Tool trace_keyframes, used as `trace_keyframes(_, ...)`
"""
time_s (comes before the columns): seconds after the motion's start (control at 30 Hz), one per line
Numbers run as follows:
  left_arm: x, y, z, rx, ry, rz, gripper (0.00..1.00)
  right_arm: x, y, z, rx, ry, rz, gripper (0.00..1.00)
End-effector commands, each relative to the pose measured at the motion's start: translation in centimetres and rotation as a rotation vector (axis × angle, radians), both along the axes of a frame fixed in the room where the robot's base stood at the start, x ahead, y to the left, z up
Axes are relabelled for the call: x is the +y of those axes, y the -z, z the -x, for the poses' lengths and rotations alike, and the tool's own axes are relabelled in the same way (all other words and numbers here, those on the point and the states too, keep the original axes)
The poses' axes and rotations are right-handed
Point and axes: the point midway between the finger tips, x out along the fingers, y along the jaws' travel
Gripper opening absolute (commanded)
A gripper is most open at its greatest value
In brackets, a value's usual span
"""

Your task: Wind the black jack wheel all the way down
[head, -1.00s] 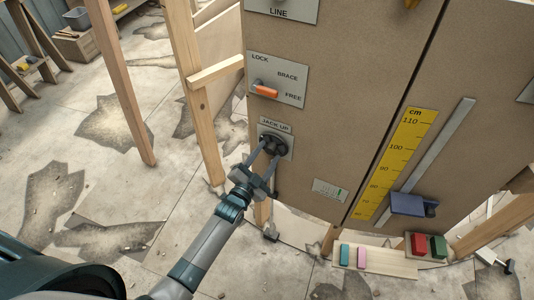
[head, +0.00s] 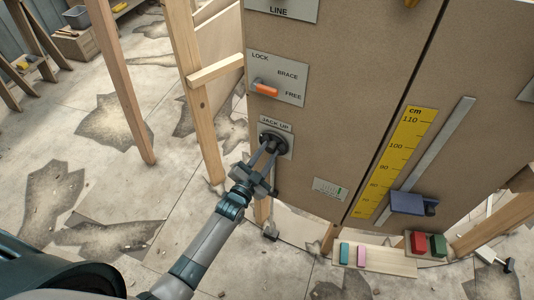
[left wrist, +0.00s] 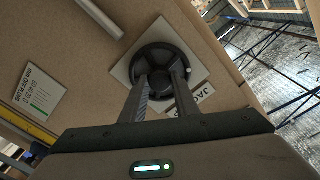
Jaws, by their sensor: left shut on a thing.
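The black jack wheel (head: 273,141) sits on a pale plate marked "JACK UP" (head: 277,122) on the brown panel. It also shows in the left wrist view (left wrist: 163,62) as a round black wheel with a dark hub. My left gripper (head: 267,149) reaches up to the wheel from below left. Its two fingers are shut on the wheel, and in the left wrist view the fingertips (left wrist: 163,82) lie over its lower part. The fingers hide some of the wheel. My right gripper is not in view.
Above the wheel is a LOCK/BRACE/FREE plate with an orange lever (head: 266,89) pointing toward FREE. A yellow cm scale (head: 396,163) and blue block (head: 413,204) are to the right. A wooden post (head: 196,95) stands left of the panel. A small gauge plate (head: 330,190) sits lower right.

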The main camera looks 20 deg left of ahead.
Motion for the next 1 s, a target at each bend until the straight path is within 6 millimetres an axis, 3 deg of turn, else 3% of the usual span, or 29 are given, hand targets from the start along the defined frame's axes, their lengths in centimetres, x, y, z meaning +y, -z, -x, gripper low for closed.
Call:
trace_keyframes(0.7,-0.02,0.07,0.01,0.079,0.000,0.467,0.05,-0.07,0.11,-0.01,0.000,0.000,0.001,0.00)
trace_keyframes(1.0,-0.01,0.06,0.02,0.094,0.000,0.555,0.05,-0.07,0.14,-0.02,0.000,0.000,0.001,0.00)
